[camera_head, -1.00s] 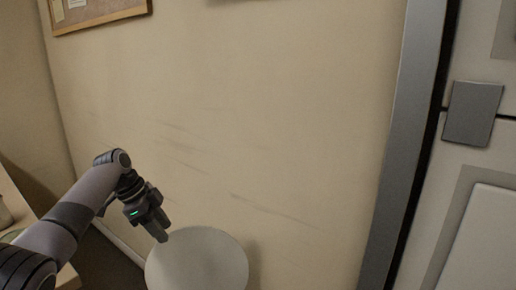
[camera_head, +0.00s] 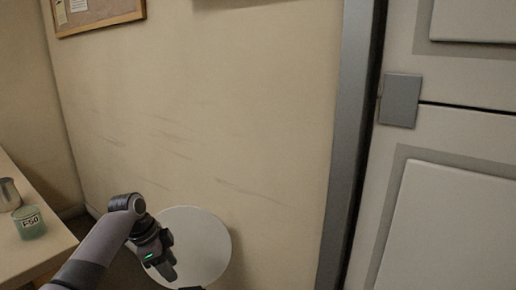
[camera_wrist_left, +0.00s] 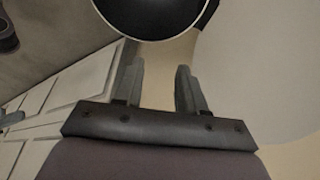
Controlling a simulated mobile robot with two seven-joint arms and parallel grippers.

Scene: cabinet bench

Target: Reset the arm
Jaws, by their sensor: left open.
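My left gripper (camera_head: 170,272) hangs at the lower left of the head view, in front of a round white disc-like top (camera_head: 206,243). In the left wrist view its two fingers (camera_wrist_left: 160,86) stand apart with a gap between them, and nothing is held. A dark round object with a pale rim (camera_wrist_left: 150,14) shows beyond the fingertips in that view; I cannot tell what it is. My right gripper is in neither view.
A table (camera_head: 30,255) at the left carries a green jar (camera_head: 29,222) with a label and a metal cup (camera_head: 9,194). A white panelled door (camera_head: 450,200) with a grey plate stands at the right beside a metal frame (camera_head: 345,140). A corkboard (camera_head: 100,12) hangs on the bare wall.

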